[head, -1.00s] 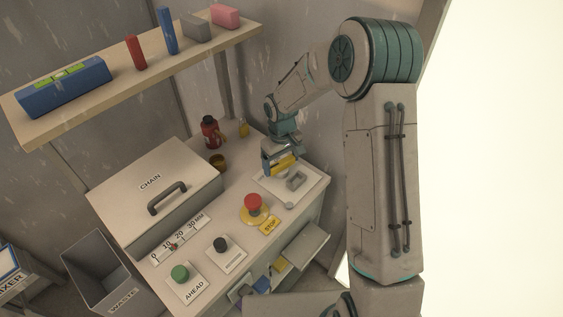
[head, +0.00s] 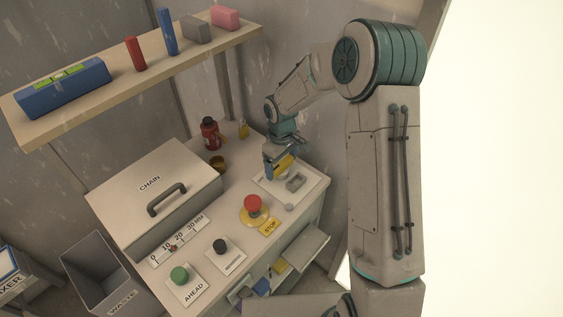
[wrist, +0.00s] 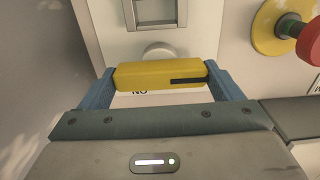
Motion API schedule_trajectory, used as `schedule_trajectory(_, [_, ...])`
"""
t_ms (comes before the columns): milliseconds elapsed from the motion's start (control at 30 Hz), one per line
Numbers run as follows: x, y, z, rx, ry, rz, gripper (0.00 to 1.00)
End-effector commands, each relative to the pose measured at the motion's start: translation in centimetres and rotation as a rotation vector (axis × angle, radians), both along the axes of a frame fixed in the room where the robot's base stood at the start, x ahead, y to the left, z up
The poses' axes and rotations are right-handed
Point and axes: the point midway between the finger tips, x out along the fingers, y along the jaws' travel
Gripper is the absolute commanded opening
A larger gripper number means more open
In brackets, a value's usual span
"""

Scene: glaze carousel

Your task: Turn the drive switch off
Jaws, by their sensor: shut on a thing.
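My gripper (wrist: 158,83) is shut on a yellow bar (wrist: 165,75) with a dark stripe at one end; a blue finger holds each end. In the head view, my gripper (head: 281,164) and the yellow bar (head: 286,162) are over the back of a white panel plate (head: 272,186) on the cabinet's right end. A grey framed recess (wrist: 157,12) is on the plate, with a round pale knob (wrist: 158,48) beside it. Letters looking like "NO" are partly hidden under the bar. I cannot tell whether the bar is fixed to the plate.
A red mushroom button (head: 252,203) on a yellow base stands left of the plate, with a STOP label (head: 270,227). Black (head: 220,245) and green (head: 179,274) buttons are nearer. The CHAIN cover (head: 150,183) and a red bottle (head: 210,133) stand left of my gripper.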

Motion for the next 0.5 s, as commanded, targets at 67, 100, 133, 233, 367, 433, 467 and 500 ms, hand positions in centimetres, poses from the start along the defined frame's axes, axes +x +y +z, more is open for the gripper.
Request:
schedule_trajectory(67, [0.0, -0.1, 0.0, -0.002, -0.001, 0.006, 1.0])
schedule_trajectory(100, [0.0, -0.1, 0.0, -0.002, -0.001, 0.005, 1.0])
schedule_trajectory(133, [0.0, 0.0, 0.0, -0.001, -0.001, 0.005, 1.0])
schedule_trajectory(233, [0.0, 0.0, 0.0, -0.001, -0.001, 0.003, 1.0])
schedule_trajectory(367, [0.1, 0.0, 0.4, -0.001, -0.004, 0.002, 1.0])
schedule_trajectory(433, [0.1, 0.0, 1.2, -0.001, -0.005, 0.001, 1.0])
schedule_trajectory(467, [0.1, 0.0, 1.6, -0.001, -0.006, 0.001, 1.0])
schedule_trajectory(500, [0.1, 0.0, 2.3, -0.001, -0.006, 0.001, 1.0])
